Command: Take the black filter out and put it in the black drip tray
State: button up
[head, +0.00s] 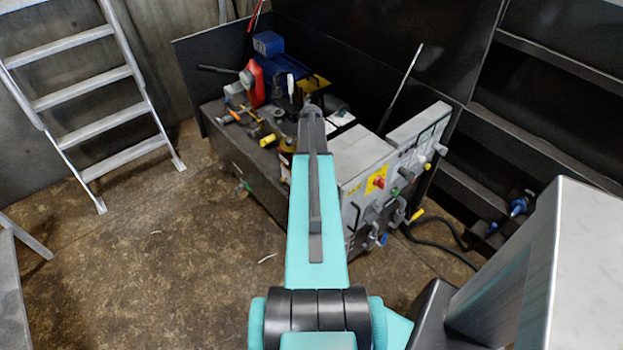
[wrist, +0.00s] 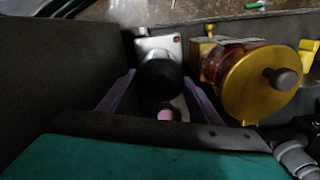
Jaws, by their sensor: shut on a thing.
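The black filter (wrist: 159,80) is a dark round cylinder under a pale metal head (wrist: 150,46) in the wrist view. My gripper (wrist: 158,88) has one finger on each side of the filter and is shut on it. The filter appears right against the metal head; whether it is still joined to it I cannot tell. In the head view my arm reaches over the workbench and hides the filter and most of the gripper. I cannot make out the black drip tray for sure in either view.
A brass-coloured round unit (wrist: 262,84) with a dark knob stands close right of the filter. The workbench (head: 240,160) holds a red can (head: 252,82), a blue machine (head: 275,62) and several tools. A grey control box (head: 362,160) stands right of my arm.

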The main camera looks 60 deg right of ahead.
jog(key=shift+w+d+n, duration=0.15)
jog(key=shift+n, duration=0.35)
jog(key=shift+n, duration=0.7)
jog(key=shift+r, duration=0.45)
dwell(0.6)
jog(key=shift+r+p, duration=0.15)
jog(key=shift+p, duration=0.15)
jog(key=shift+r, duration=0.3)
jog(key=shift+r+p, duration=1.1)
jog(key=shift+r, duration=0.85)
